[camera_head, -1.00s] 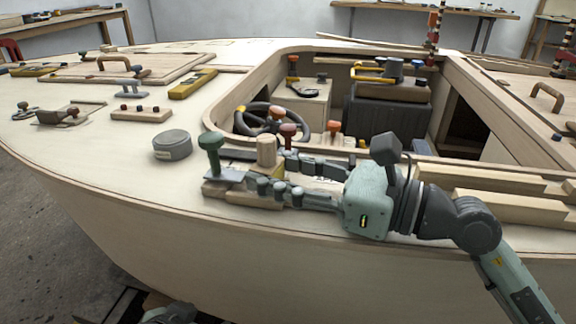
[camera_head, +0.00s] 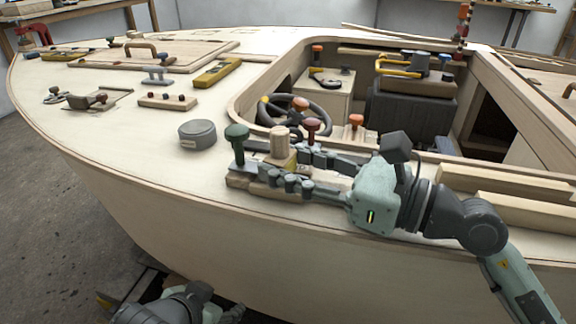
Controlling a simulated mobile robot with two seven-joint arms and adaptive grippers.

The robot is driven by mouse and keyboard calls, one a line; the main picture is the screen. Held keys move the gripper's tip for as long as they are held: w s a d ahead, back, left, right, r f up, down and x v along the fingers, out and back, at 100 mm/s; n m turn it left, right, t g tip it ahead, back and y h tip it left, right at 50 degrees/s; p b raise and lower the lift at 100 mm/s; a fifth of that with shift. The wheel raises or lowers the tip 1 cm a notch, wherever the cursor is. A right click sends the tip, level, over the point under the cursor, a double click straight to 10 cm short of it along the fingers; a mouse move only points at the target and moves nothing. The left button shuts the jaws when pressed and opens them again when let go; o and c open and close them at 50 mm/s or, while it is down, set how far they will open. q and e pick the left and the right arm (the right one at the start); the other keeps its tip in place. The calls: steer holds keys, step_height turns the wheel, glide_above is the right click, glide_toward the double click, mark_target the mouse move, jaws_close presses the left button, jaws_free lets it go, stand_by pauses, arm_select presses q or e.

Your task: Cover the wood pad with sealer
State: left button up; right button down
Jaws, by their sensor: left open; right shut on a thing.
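The wood pad (camera_head: 240,183) looks to be the low pale block on the near deck edge, partly hidden by my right gripper. My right gripper (camera_head: 285,166) reaches over it from the right and is shut on a wooden-handled block (camera_head: 279,143). The handle stands upright; whether its underside touches the pad is hidden. No sealer film can be told. My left gripper (camera_head: 232,314) is open, low beside the hull, partly cut off.
The open cockpit (camera_head: 345,105) lies behind my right gripper, with a steering wheel (camera_head: 300,111) and several knobs. A small peg board (camera_head: 167,101) and a yellow level-like bar (camera_head: 217,73) lie on the left deck. Bare deck surrounds the tin. The hull drops off in front.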

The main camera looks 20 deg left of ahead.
mark_target(295, 162)
steer(key=shift+d+r, duration=0.1)
steer(key=shift+d, duration=0.5)
steer(key=shift+d+f+b, duration=0.15)
steer(key=shift+d+b, duration=0.4)
steer(key=shift+d, duration=0.2)
steer(key=shift+d+f+b, duration=0.1)
steer(key=shift+d+b, duration=0.4)
steer(key=shift+d, duration=0.25)
steer(key=shift+d+r, duration=0.1)
steer(key=shift+d, duration=0.4)
steer(key=shift+d+b, duration=1.2)
steer(key=shift+d, duration=0.6)
steer(key=shift+d+b, duration=0.55)
steer(key=shift+b, duration=0.25)
steer(key=shift+d+b, duration=0.65)
steer(key=shift+d, duration=0.5)
steer(key=shift+r, duration=0.1)
step_height(295, 162, up, 6)
steer(key=p, duration=0.4)
